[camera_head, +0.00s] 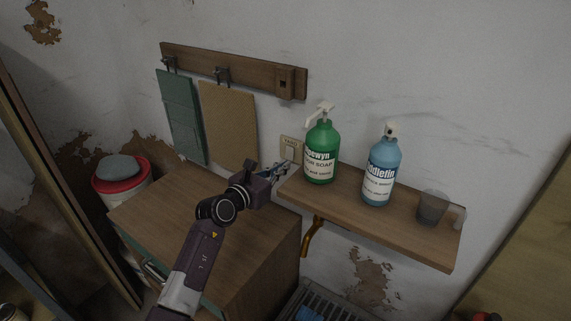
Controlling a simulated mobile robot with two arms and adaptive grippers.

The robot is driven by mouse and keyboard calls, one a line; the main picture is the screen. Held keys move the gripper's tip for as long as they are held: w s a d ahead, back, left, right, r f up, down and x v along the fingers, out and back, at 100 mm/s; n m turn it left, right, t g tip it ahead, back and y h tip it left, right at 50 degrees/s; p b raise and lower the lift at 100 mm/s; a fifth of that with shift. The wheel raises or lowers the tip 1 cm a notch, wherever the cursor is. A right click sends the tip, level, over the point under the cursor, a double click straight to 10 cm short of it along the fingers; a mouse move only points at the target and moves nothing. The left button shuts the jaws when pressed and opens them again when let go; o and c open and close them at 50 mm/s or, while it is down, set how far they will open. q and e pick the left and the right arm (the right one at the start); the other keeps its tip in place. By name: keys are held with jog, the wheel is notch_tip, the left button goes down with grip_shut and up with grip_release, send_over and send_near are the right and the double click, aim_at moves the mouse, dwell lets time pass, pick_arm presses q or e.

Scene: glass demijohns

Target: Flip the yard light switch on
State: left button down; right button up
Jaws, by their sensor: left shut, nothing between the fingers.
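The light switch (291,149) is a small beige plate with a pale rocker on the wall, just left of the green soap bottle. Small lettering runs along its top, too small to read surely. Whether the rocker is on or off, I cannot tell. My left gripper (285,169) is shut and empty, its fingertips just below the switch plate, near the left end of the shelf. I cannot tell whether the fingertips touch the plate. My right gripper is not in view.
A green soap bottle (320,152), a blue spray bottle (380,172) and a grey cup (432,208) stand on the wooden shelf (400,222). A wooden cabinet (255,240) stands under my left arm. Towels (229,120) hang from a wall rack (250,78).

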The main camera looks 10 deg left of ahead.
pick_arm(q)
jog(key=shift+x, duration=0.85)
